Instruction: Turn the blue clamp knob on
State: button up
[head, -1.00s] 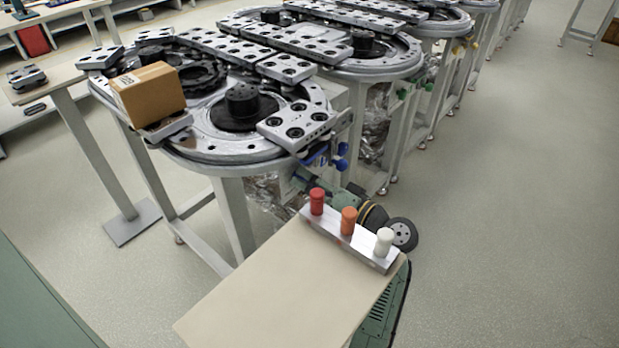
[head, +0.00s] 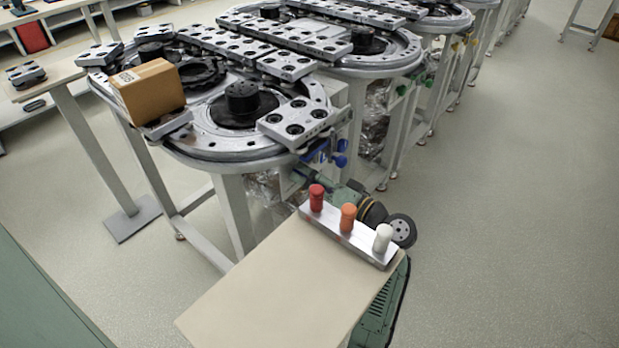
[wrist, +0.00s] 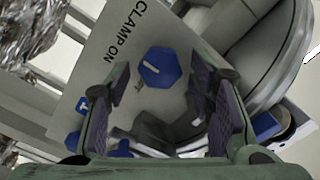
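The blue clamp knob (wrist: 160,67) is a faceted blue knob with a short white line, on a light panel in the wrist view. Black letters on the panel (wrist: 97,50) beside it read "CLAMP ON"; smaller lettering by its lower edge is hard to read. The white line slants toward the upper left. My gripper (wrist: 159,82) is open, one finger at each side of the picture with the knob between and beyond the tips. No contact shows, and the remaining distance is hard to judge. In the head view, the gripper and the clamp panel cannot be made out clearly.
The ring track (head: 215,145) carries a cardboard box (head: 148,92) at its near left. Blue fittings (head: 339,152) stick out at its right edge. A board (head: 270,290) with red, orange and white pegs fills the foreground. Open floor (head: 500,220) lies to the right.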

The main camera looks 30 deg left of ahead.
jog(key=shift+d, duration=0.1)
jog(key=s+d, duration=0.1)
jog(key=d, duration=1)
jog(key=shift+s+d, duration=0.35)
